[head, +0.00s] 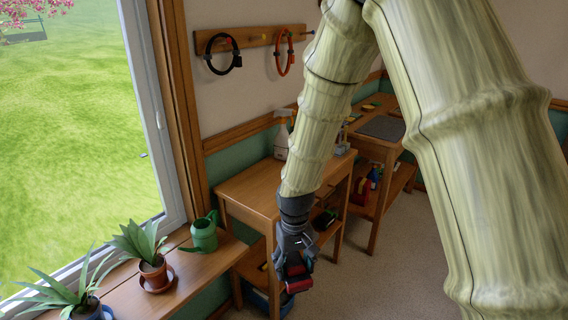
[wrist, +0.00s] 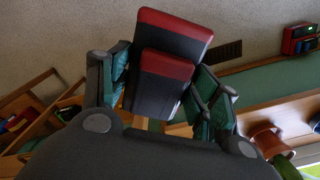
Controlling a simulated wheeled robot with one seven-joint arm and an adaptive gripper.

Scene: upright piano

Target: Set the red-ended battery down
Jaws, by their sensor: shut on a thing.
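The red-ended battery (wrist: 165,75) is a dark block with a red end; it fills the middle of the wrist view, tilted, between my two fingers. My gripper (wrist: 160,100) is shut on it, with one teal-padded finger on each side. In the head view my gripper (head: 295,268) hangs in front of the near wooden table (head: 245,190), below its top. The red of the battery (head: 299,285) shows at its fingertips. The battery appears held in the air; its underside is hidden.
The near table carries a spray bottle (head: 282,135) and has a lower shelf. A farther table with a grey mat (head: 383,127) stands behind. Potted plants and a green watering can (head: 204,234) stand on the window ledge at left. A red-and-black device (wrist: 299,39) shows in the wrist view.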

